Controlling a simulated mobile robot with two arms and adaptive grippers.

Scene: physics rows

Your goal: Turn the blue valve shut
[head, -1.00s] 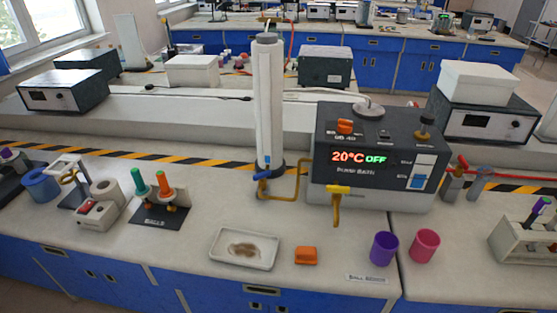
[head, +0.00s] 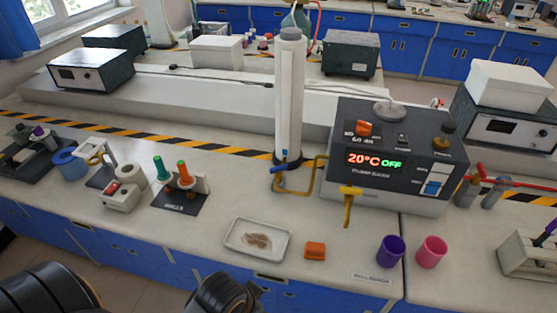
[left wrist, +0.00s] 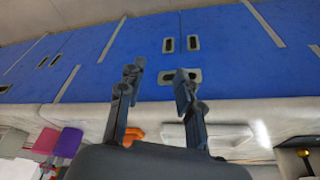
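The blue valve handle (head: 280,167) sits on the yellow pipe (head: 311,181) at the foot of the tall white column (head: 289,95) in the head view. The handle lies roughly level, slanting slightly. My left gripper (left wrist: 157,80) shows in the left wrist view with its two fingers apart and nothing between them. It is over the front of the bench, with blue cabinet fronts behind the fingers, and is apart from the valve. The valve does not show in the left wrist view. My right gripper is in neither current view.
Dark parts of my arms show at the bottom left of the head view. A white tray (head: 258,240), an orange block (head: 315,250) and purple (head: 390,250) and pink (head: 432,251) cups stand near the bench's front edge. A yellow-handled tap (head: 350,194) is right of the valve.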

